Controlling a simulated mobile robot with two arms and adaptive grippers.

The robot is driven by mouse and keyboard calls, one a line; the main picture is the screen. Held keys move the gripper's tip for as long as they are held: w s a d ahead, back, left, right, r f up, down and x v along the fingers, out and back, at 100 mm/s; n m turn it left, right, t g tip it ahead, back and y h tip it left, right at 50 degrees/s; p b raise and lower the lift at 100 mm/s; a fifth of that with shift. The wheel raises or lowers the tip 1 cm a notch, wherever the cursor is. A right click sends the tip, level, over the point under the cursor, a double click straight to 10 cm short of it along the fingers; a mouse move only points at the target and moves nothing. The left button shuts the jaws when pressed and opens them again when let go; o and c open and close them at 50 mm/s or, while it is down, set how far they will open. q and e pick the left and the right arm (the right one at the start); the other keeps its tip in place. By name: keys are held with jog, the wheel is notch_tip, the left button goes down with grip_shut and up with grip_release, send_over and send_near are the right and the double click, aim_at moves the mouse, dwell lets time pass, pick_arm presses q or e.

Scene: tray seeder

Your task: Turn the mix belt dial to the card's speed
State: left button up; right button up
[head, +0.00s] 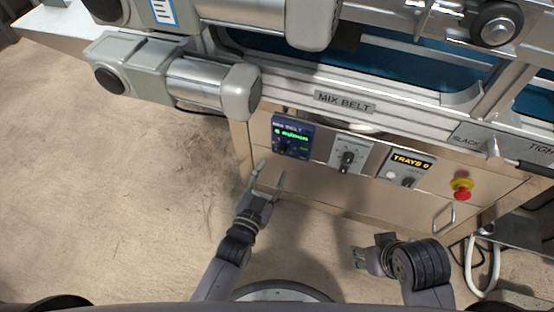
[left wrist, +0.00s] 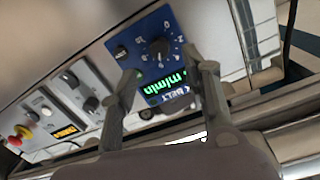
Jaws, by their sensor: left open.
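The blue MIX BELT panel (head: 303,133) is on the cabinet front, with a green readout that seems to say 6 m/min in the head view. Its black dial (left wrist: 160,48) has a numbered scale around it in the left wrist view; the pointer's exact setting is too small to read. My left gripper (head: 272,169) is open and empty, just below and in front of the panel. In the left wrist view its fingers (left wrist: 172,72) spread either side of the readout, apart from the dial. My right gripper (head: 359,258) is low near the floor side, away from the panel. No speed card is readable.
Right of the panel are a grey switch plate (head: 360,145), a TRAYS panel (head: 426,161) and a red-and-yellow stop button (head: 462,189). A metal handle (head: 444,218) sits below. The belt rail with a MIX BELT label (head: 345,102) runs above. Floor at left is clear.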

pick_arm(q)
jog(key=v, duration=0.5)
dwell(0.5)
